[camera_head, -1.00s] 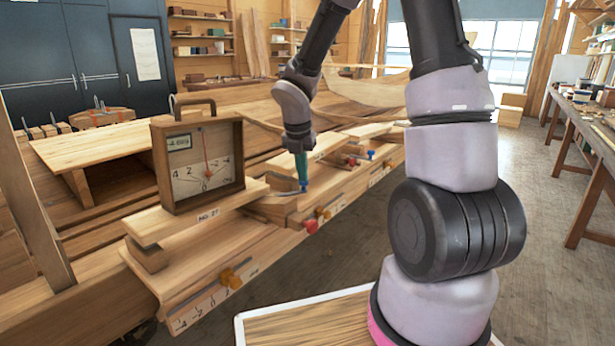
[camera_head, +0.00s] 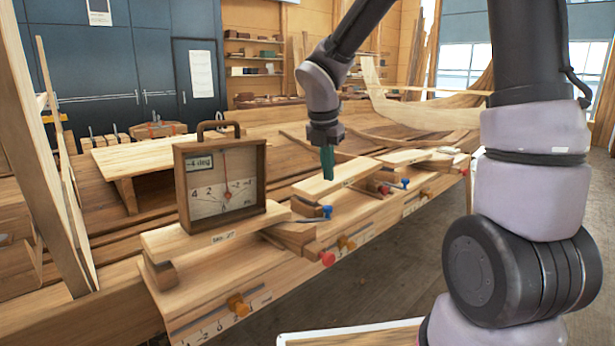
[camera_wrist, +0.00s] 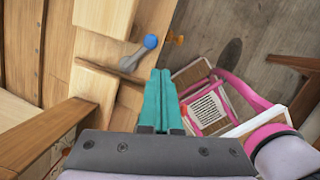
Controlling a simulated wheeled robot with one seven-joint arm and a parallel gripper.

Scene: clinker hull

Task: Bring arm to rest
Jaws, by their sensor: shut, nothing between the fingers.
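My arm (camera_head: 318,85) reaches out over the wooden hull from the right. My gripper (camera_head: 327,172) points down with its teal fingers together and empty, above the stepped planks beside the gauge box. In the wrist view the teal fingertips (camera_wrist: 159,78) touch each other, with nothing between them. A wooden angle gauge box (camera_head: 221,178) with a handle and a "-4 deg" label stands upright on a plank, left of my gripper. Its corner shows at the lower left in the wrist view (camera_wrist: 50,135).
A blue-knobbed lever (camera_head: 325,211) lies just below my gripper; it also shows in the wrist view (camera_wrist: 150,42). Red (camera_head: 327,258) and orange (camera_head: 238,304) knobs stick out along the hull's near edge. Open floor (camera_head: 400,265) lies to the right of the hull.

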